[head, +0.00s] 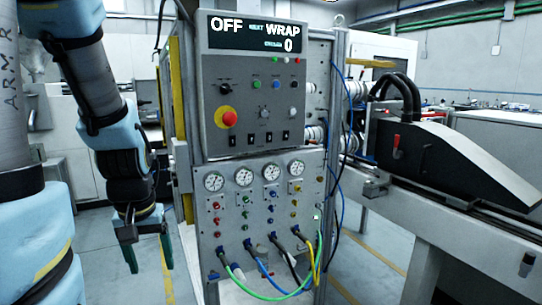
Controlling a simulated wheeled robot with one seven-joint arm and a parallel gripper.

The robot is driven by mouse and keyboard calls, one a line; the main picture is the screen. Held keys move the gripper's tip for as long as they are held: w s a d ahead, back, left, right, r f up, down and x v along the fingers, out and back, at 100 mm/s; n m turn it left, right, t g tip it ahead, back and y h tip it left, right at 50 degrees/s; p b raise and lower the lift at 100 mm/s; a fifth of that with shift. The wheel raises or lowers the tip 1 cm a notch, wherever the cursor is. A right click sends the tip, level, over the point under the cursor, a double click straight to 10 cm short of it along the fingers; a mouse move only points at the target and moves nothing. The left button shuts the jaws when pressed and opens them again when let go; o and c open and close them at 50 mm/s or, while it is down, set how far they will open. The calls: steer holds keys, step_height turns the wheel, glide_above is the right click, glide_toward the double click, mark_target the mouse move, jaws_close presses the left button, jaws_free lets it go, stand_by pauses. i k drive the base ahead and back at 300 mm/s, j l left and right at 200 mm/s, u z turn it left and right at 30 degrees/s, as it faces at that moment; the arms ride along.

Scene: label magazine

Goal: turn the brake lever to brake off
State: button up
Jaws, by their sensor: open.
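A small red lever (397,146) stands roughly upright on the side of the black sloped housing (440,158) at the right. It may be the brake lever, but no brake marking on it is legible. My gripper (149,256) hangs at the left with its fingers pointing down. It is open and empty, with its two greenish fingers apart. It is in the picture left of the control cabinet, well apart from the red lever.
The grey control cabinet (212,140) stands between my gripper and the black housing. Its display (257,34) reads OFF, WRAP and 0. It has a red stop button (230,118), gauges and colored hoses (265,296) looping in front. A grey rail (465,225) runs under the housing.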

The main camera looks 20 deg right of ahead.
mark_target(396, 145)
steer(key=i+l+z, duration=0.3)
steer(key=i+l, duration=0.35)
steer(key=l, duration=0.15)
steer(key=i+l, duration=0.1)
steer(key=l+u, duration=0.4)
steer(key=l, duration=1.3)
